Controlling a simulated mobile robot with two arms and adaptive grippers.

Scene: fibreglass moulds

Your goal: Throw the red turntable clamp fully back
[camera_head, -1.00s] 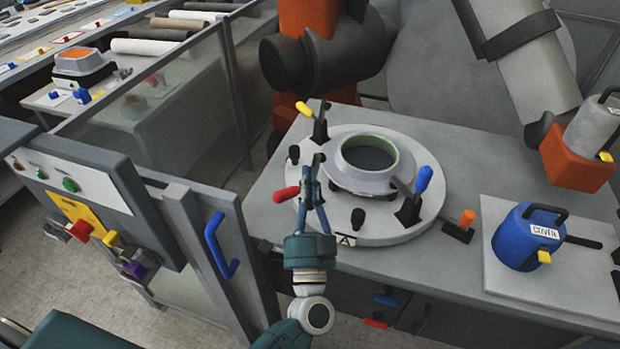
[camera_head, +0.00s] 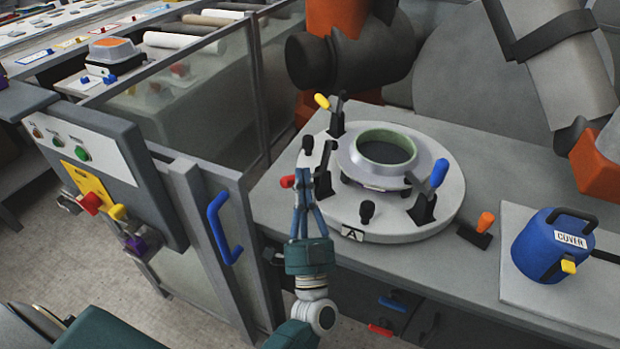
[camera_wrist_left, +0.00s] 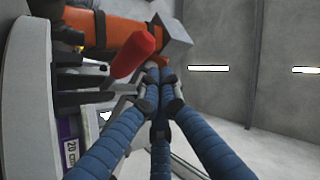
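The red clamp handle (camera_head: 288,181) sticks out at the left edge of the round turntable (camera_head: 400,228), beside its dark clamp arm (camera_head: 325,165). My left gripper (camera_head: 304,184) is just right of the red handle, its fingers overlapping the clamp's base in the head view. In the left wrist view the red handle (camera_wrist_left: 132,55) is up and left of the blue fingers (camera_wrist_left: 160,88). The fingertips are drawn together and nothing shows between them; contact with the handle cannot be told. My right gripper is not in view.
Yellow (camera_head: 322,101) and blue (camera_head: 438,173) clamp handles stand on the same turntable around a ring mould (camera_head: 385,150). An orange-handled clamp (camera_head: 485,222) and a blue COVER pot (camera_head: 548,245) are to the right. A control panel (camera_head: 110,170) stands at left.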

